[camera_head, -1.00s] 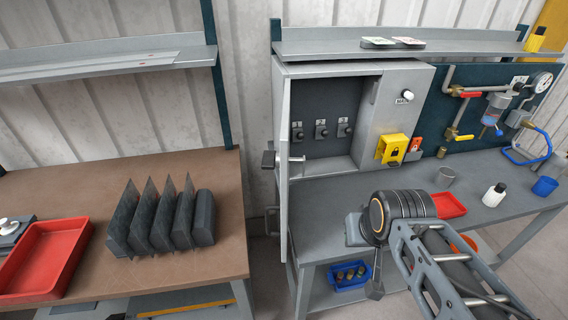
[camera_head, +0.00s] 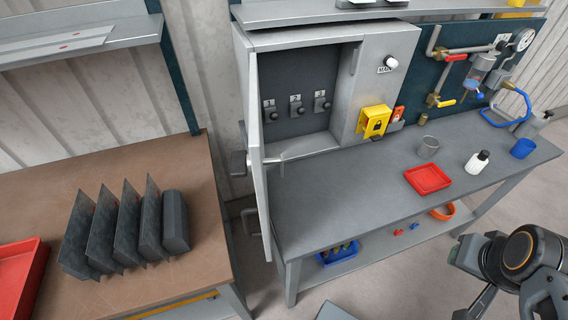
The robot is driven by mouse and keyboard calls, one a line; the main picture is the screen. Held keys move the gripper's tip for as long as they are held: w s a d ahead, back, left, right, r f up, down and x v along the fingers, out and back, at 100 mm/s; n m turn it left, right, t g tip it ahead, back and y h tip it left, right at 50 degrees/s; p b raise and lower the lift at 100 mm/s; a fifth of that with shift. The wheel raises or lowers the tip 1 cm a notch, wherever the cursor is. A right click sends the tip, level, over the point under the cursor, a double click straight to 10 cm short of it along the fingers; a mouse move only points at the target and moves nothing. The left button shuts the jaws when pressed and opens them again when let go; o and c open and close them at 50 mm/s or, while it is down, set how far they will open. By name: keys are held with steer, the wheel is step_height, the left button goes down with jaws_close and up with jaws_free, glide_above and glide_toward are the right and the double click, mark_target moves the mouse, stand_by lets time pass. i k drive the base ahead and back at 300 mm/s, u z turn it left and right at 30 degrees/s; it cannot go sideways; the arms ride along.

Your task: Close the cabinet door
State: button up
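The grey cabinet (camera_head: 392,48) stands on the left end of the workbench. Its door (camera_head: 257,150) is open, swung out toward me from the left side and seen nearly edge-on. A dark handle (camera_head: 238,164) sticks out on the door's outer left face, and a short latch rod (camera_head: 287,158) shows on its inner side. Inside are three numbered dark switches (camera_head: 296,105). My arm is at the lower right, well away from the door.
The workbench (camera_head: 340,205) carries a red tray (camera_head: 427,179), a metal cup (camera_head: 428,147), a white bottle (camera_head: 477,161) and a blue cup (camera_head: 522,148). A blue bin (camera_head: 338,254) sits on its lower shelf. A brown table (camera_head: 185,275) stands left, across a narrow floor gap.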

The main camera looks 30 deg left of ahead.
mark_target(257, 147)
steer(key=z, duration=0.1)
steer(key=k, duration=1.1)
steer(key=u, duration=1.25)
steer(key=i, duration=0.5)
steer(key=u, duration=0.55)
steer(key=k, duration=0.6)
steer(key=u, duration=1.05)
steer(key=i, duration=1.1)
steer(key=z, duration=0.45)
